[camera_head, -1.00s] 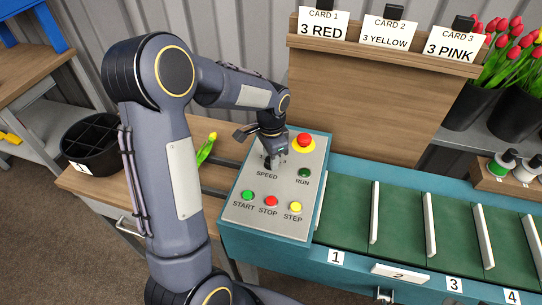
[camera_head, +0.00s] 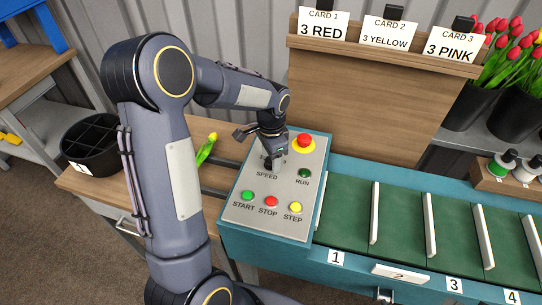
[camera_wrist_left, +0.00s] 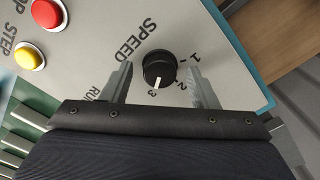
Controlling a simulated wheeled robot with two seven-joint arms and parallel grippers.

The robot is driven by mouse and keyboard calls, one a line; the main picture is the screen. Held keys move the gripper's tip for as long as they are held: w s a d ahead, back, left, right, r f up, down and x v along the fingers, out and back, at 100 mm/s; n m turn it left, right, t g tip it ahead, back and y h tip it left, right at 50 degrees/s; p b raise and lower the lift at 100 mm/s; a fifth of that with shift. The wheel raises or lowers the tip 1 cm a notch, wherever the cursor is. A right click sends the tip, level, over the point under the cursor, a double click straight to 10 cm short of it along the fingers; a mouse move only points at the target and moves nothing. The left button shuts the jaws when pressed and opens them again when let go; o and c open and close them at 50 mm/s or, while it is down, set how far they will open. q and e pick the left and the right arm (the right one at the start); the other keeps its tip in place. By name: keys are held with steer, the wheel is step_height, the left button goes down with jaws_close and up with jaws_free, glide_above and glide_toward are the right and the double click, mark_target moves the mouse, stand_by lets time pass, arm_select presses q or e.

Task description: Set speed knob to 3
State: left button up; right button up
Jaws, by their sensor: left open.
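The speed knob (camera_wrist_left: 159,69) is round and black with a white pointer line. In the left wrist view the pointer points toward the printed 3, close to that mark. The marks 1 and 2 lie further around the dial. My left gripper (camera_wrist_left: 160,85) is open, with one finger on each side of the knob and a visible gap to it. In the head view my left gripper (camera_head: 271,162) is over the SPEED label area of the grey control panel (camera_head: 245,222), and hides most of the knob. My right gripper is not in view.
The panel also carries a red emergency button (camera_head: 303,141), a green RUN light (camera_head: 304,173), and START (camera_head: 247,196), STOP (camera_head: 271,201) and STEP (camera_head: 295,207) buttons. A green conveyor (camera_head: 400,230) with white dividers runs right. A yellow tulip (camera_head: 206,149) lies on the wooden bench.

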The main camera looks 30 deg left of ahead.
mark_target(270, 161)
arm_select(q)
step_height(270, 161, up, 8)
steer(key=shift+f, duration=0.2)
steer(key=shift+r, duration=0.1)
stand_by(0.4)
steer(key=shift+s+r, duration=0.15)
steer(key=shift+s, duration=0.05)
steer(key=s+d+r+n+t+h, duration=0.2)
steer(key=s+d+n, duration=0.1)
steer(key=s, duration=0.8)
steer(key=s+d+r+n+t+h, duration=0.1)
steer(key=s+d+n+t, duration=0.2)
steer(key=s+n, duration=0.3)
steer(key=s+d, duration=0.1)
steer(key=s, duration=0.4)
steer(key=shift+s+r+t+h, duration=0.15)
steer(key=shift+r+t+h, duration=0.15)
steer(key=shift+r+h, duration=0.1)
steer(key=shift+d, duration=0.1)
